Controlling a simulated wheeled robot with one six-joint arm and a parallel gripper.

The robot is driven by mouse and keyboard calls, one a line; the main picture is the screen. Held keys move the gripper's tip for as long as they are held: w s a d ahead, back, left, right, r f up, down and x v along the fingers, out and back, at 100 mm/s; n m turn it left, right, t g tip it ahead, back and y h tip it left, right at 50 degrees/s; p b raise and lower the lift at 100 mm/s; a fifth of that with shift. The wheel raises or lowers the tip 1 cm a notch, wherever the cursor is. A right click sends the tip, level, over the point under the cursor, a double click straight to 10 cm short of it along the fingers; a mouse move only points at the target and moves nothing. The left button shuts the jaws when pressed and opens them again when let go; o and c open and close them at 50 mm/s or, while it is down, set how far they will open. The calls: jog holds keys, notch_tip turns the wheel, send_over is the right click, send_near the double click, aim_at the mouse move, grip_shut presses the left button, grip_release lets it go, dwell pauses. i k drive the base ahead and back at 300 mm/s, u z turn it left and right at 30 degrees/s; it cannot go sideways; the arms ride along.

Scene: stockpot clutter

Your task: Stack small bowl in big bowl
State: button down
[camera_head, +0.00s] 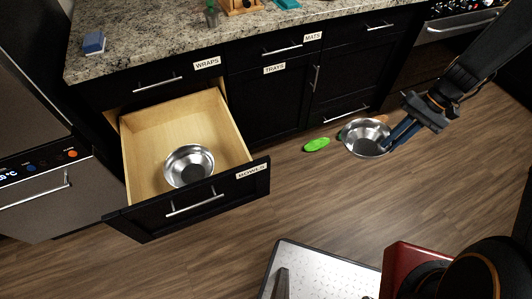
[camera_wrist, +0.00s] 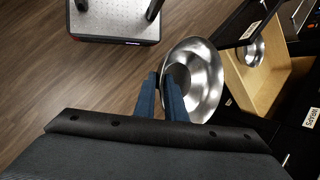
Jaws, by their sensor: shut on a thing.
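A shiny metal bowl (camera_head: 362,133) is held in the air over the floor at the right. My gripper (camera_head: 388,143) is shut on its near right rim. In the wrist view the fingers (camera_wrist: 164,78) pinch the left rim of this held bowl (camera_wrist: 207,82), whose inside faces the camera. A second metal bowl (camera_head: 189,163) sits upright and empty inside the open wooden drawer (camera_head: 145,125); it also shows small in the wrist view (camera_wrist: 254,54). I cannot tell for sure from these views which bowl is larger.
The drawer front (camera_head: 210,200) carries a bowls label. A green oval thing (camera_head: 317,144) lies on the floor left of the held bowl. Closed dark cabinets stand under the granite counter (camera_head: 150,55). The floor (camera_head: 300,195) before the drawer is clear.

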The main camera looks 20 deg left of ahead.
aim_at(194, 174)
jog(key=u, duration=0.7)
jog(key=i, duration=0.7)
jog(key=u, duration=1.05)
jog(key=i, duration=0.3)
jog(key=u, duration=0.35)
